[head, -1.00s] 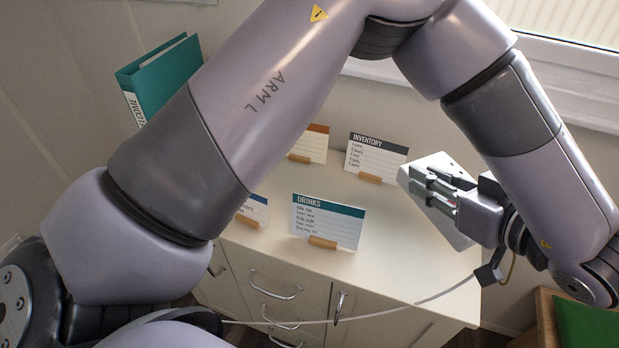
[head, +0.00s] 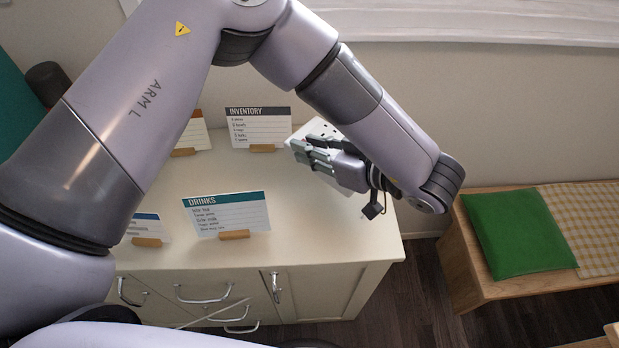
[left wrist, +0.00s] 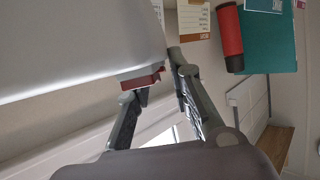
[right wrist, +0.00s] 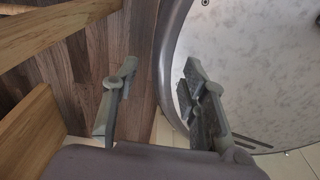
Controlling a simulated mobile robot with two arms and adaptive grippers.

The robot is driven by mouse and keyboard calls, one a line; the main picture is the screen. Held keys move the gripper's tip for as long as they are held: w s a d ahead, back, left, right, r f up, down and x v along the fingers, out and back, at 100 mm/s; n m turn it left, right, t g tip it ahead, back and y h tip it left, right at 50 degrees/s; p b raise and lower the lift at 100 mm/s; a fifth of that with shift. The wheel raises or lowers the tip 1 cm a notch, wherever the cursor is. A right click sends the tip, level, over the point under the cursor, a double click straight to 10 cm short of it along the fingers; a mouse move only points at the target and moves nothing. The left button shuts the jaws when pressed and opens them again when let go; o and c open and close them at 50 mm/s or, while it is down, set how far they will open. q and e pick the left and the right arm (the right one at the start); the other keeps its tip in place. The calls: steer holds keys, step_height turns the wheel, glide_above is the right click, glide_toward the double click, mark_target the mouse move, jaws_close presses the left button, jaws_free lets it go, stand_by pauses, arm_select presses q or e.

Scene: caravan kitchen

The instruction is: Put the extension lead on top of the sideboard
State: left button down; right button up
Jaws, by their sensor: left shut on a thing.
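The extension lead (head: 322,130) is a white block with dark socket holes, seen tilted over the back right part of the sideboard top. My left gripper (head: 302,148) is shut on it. I cannot tell whether the block touches the top. In the left wrist view the lead (left wrist: 70,45) is large and pale, with a red part between the fingers. The cream sideboard (head: 310,215) has drawers and doors with metal handles. My right gripper (right wrist: 160,68) shows only in the right wrist view, open and empty above the floor.
Card stands, among them the inventory card (head: 258,128) and the drinks card (head: 228,214), occupy the top's left and middle. The top's front right is clear. A wooden bench with a green cushion (head: 520,235) stands at the right. A thin cable (head: 205,315) crosses before the drawers.

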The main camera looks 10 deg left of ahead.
mark_target(312, 171)
arm_select(q)
step_height(312, 171, down, 7)
steer(key=shift+s+r, duration=0.1)
steer(key=shift+r, duration=0.1)
step_height(312, 171, down, 4)
steer(key=shift+r, duration=0.2)
steer(key=shift+f, duration=0.35)
arm_select(e)
steer(key=shift+w+a+r, duration=0.1)
steer(key=shift+w+r, duration=0.1)
steer(key=shift+w, duration=0.4)
arm_select(q)
steer(key=c, duration=1.4)
jaws_free()
steer(key=shift+f, duration=0.1)
steer(key=shift+c, duration=0.2)
arm_select(e)
steer(key=shift+a+f, duration=0.15)
